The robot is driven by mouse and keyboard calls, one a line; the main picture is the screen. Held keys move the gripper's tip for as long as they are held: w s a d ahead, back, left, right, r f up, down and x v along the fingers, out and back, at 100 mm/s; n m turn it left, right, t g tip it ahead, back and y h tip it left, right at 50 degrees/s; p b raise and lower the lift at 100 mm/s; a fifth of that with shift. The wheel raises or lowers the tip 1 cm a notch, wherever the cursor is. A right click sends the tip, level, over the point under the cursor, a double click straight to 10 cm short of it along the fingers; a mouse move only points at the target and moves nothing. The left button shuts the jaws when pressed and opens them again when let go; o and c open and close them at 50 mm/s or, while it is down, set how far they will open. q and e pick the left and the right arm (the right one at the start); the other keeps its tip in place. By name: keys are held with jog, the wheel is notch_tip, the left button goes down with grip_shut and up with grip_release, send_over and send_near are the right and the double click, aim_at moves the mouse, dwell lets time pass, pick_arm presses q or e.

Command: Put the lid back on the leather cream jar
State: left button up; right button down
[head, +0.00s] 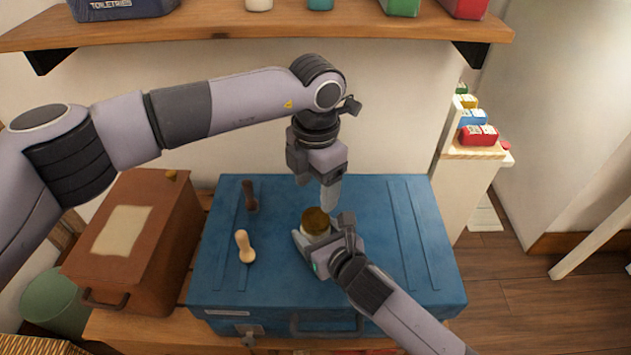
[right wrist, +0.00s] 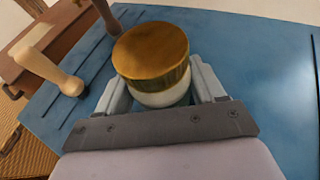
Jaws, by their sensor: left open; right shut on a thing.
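The leather cream jar (right wrist: 163,97) is white and stands upright on the blue trunk between the fingers of my right gripper (right wrist: 165,92). The gold-brown lid (right wrist: 152,52) sits over the jar's mouth; I cannot tell whether it is fully seated. In the head view the lid (head: 315,220) shows from above, and the jar (head: 314,237) is partly hidden by my right gripper (head: 318,243), which is shut on it. My left gripper (head: 325,198) is open and empty, pointing down just above and behind the lid, apart from it.
The blue trunk (head: 395,270) gives a flat top with clear room at right. A wooden-handled tool (head: 244,246) and a dark one (head: 250,196) lie left of the jar. A brown box (head: 165,235) stands left of the trunk. A wooden shelf (head: 240,27) hangs above.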

aim_at(317, 218)
pick_arm(q)
jog(key=shift+r+n, duration=0.1)
jog(key=shift+n, duration=0.7)
jog(key=shift+f, duration=4.05)
jog(key=c, duration=0.9)
jog(key=o, duration=1.3)
jog(key=shift+c, duration=0.2)
jog(key=shift+s, duration=0.1)
jog(key=shift+d, duration=0.1)
